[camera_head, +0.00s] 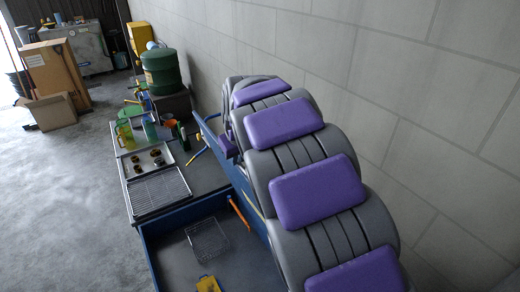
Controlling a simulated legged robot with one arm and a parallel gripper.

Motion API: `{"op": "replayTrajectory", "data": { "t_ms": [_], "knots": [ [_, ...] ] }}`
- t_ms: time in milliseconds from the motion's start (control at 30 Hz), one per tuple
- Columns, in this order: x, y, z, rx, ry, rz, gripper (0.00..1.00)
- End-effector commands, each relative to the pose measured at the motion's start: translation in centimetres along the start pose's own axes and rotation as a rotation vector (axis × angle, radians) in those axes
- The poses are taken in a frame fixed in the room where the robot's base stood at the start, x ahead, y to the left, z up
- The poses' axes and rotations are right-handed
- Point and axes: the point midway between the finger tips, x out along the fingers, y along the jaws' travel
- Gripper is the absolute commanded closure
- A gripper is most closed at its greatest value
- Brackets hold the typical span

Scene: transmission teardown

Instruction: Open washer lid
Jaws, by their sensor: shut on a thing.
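The blue washer tub (150,249) is at the bottom centre, and I see down into its dark inside. A wire basket (208,240) lies on its floor. A blue panel (245,190) that looks like the lid stands raised along the tub's right side, partly hidden by my arm. An orange handle-like bar (239,214) shows at that side. My grey and purple arm fills the right side and reaches forward above the panel. Its far end bends down out of sight behind the links. My gripper's fingers do not show, so contact with the panel cannot be seen.
A yellow item (208,284) is in the tub's near part. Beyond it are a metal grate (158,190), a tray of small parts (147,161), bottles and a green drum (162,72). A block wall is close on the right. Open floor (60,200) is on the left.

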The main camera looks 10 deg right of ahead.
Motion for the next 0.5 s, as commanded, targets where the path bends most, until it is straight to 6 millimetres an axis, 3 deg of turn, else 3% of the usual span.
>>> {"op": "replayTrajectory", "data": {
  "t_ms": [100, 233, 500],
  "knots": [
    [0.9, -3.1, 0.5, -0.026, -0.002, 0.048, 1.0],
    [1.4, -5.5, 0.6, -0.039, 0.001, 0.087, 1.0],
    [1.5, -6.8, 0.7, -0.044, 0.006, 0.112, 1.0]
  ]
}}
